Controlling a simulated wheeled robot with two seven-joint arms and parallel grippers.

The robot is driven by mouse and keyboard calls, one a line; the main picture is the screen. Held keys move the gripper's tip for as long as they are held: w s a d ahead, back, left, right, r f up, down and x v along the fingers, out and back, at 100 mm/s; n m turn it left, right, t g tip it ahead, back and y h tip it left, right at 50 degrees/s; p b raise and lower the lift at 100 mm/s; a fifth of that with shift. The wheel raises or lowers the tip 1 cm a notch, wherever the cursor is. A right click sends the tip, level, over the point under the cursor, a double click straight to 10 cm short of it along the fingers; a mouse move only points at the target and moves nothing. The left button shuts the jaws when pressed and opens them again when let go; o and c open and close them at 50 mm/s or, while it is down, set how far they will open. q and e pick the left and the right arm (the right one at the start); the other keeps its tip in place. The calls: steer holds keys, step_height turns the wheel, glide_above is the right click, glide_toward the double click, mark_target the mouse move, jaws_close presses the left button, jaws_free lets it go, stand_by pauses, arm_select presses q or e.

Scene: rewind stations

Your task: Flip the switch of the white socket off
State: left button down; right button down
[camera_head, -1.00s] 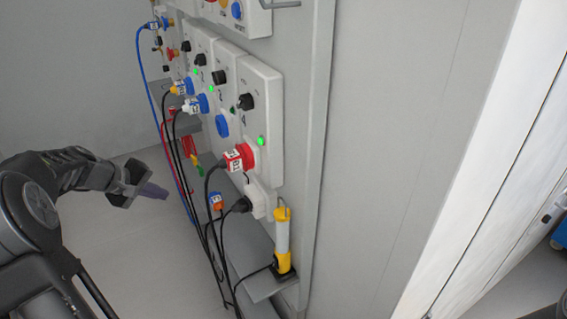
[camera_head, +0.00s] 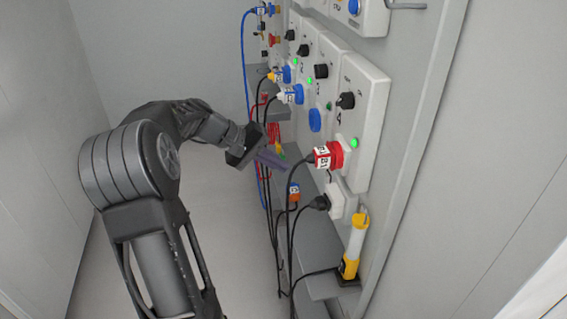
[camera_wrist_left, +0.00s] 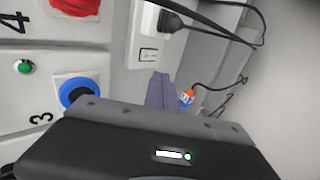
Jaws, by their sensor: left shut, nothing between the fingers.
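The white socket (camera_head: 337,201) is low on the grey panel in the head view, under the red plug, with a black plug (camera_head: 320,202) in it. In the left wrist view the white socket (camera_wrist_left: 151,20) is at the top, and its small rocker switch (camera_wrist_left: 148,55) shows beside the black plug. I cannot tell the rocker's position. My left gripper (camera_head: 284,164) is shut and empty, left of the socket in the head view. In the wrist view its purple fingers (camera_wrist_left: 160,91) point toward the socket, just below the switch in the picture. My right gripper is out of view.
Above the socket are a red plug (camera_head: 326,157), a black knob (camera_head: 346,100) and a green lamp (camera_head: 353,143). Several black cables hang close to my left gripper. A yellow and white lamp (camera_head: 354,246) stands on a small shelf. The floor at left is clear.

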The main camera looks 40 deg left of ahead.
mark_target(326, 178)
arm_select(q)
steer(key=shift+w+d+f+p, duration=0.15)
steer(key=shift+w+d+f, duration=0.75)
steer(key=shift+w, duration=0.5)
steer(key=shift+w+d+f+p, duration=0.1)
steer(key=shift+w+d+f, duration=0.6)
steer(key=shift+w+d, duration=0.5)
steer(key=shift+w+d+f+p, duration=0.15)
steer(key=shift+w+d+f, duration=0.65)
steer(key=shift+w, duration=0.75)
steer(key=shift+w, duration=0.1)
steer(key=shift+w+d+r, duration=0.15)
steer(key=shift+w+d, duration=0.05)
steer(key=shift+w, duration=0.05)
steer(key=shift+r, duration=0.15)
steer(key=shift+r+p, duration=0.45)
steer(key=shift+r, duration=0.2)
